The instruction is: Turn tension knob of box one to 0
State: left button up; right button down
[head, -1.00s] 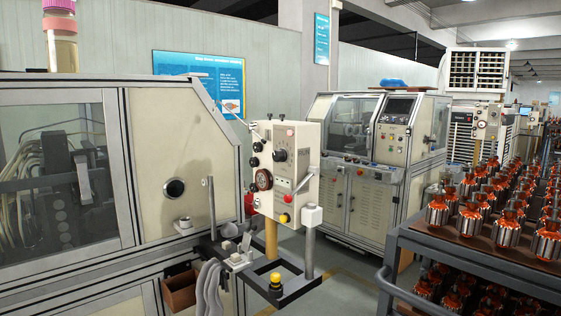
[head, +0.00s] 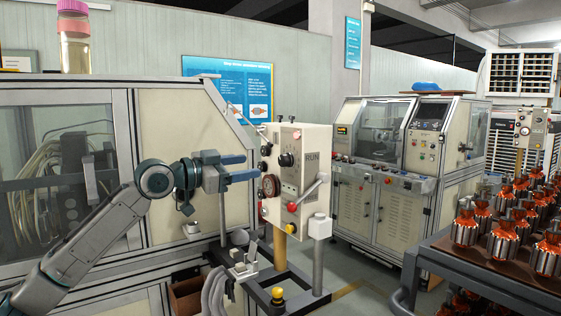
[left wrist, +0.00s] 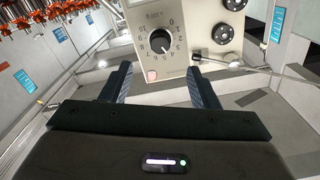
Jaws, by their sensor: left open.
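The cream control box (head: 313,185) stands on a post right of centre in the head view. Its black tension knob (head: 286,160) is on the upper part of the box. In the left wrist view the knob (left wrist: 160,41) sits on a grey numbered dial, ahead of the fingers. My right gripper is not in view.
A pink button (left wrist: 151,75) and black round knobs (left wrist: 221,34) flank the dial. A lever (head: 312,188) sticks out from the box. A winding machine (head: 190,130) stands at left. A rack (head: 480,262) of armatures stands at right.

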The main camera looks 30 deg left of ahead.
aim_at(281, 162)
pick_arm(q)
jog(key=p+x, duration=0.5)
jog(key=x, duration=0.3)
jog(key=shift+w+d+r+p, duration=0.1)
jog(key=shift+w+p, duration=0.3)
jog(key=shift+w+d, duration=0.3)
jog(key=shift+w, duration=0.35)
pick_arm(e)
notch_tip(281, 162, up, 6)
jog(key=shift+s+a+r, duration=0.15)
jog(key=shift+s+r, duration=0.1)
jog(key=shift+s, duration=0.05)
pick_arm(q)
jog(key=c, duration=1)
jog(key=shift+p, duration=0.3)
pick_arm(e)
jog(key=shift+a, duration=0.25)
